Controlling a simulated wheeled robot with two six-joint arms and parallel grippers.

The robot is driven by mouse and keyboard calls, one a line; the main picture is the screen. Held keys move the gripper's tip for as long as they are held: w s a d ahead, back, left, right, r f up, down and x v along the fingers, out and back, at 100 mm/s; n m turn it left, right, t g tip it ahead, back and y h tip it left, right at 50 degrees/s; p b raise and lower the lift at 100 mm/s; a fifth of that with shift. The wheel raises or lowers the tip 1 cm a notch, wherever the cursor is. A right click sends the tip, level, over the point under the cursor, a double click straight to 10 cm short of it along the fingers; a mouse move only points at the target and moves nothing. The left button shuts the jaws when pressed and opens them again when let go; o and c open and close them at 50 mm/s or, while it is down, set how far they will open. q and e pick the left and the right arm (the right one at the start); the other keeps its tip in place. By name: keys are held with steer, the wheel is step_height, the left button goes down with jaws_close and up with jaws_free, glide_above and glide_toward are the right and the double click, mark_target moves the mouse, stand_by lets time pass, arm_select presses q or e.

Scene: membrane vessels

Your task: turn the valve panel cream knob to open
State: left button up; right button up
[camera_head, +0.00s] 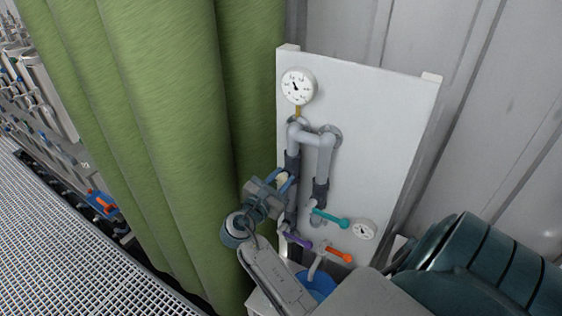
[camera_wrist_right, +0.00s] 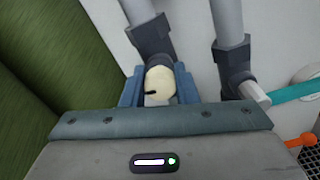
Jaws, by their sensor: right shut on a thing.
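The white valve panel (camera_head: 385,120) stands in front of the grey wall and carries grey pipes. The cream knob (camera_wrist_right: 160,85) sits between the two blue fingers of my right gripper (camera_wrist_right: 159,88) in the right wrist view, with a dark mark at its left side. In the head view the cream knob (camera_head: 283,179) is mostly hidden by my right gripper (camera_head: 284,180), which reaches the left pipe from the lower left. The right gripper is shut on the knob. My left gripper is not in view.
A teal lever (camera_head: 330,218), a purple lever (camera_head: 298,240) and an orange lever (camera_head: 339,255) sit on the panel near the knob. Two gauges show, one at the upper left (camera_head: 298,86) and one lower right (camera_head: 363,230).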

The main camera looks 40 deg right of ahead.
steer(key=shift+r+n, duration=0.15)
steer(key=shift+n, duration=0.35)
steer(key=o, duration=1)
steer(key=shift+d, duration=0.1)
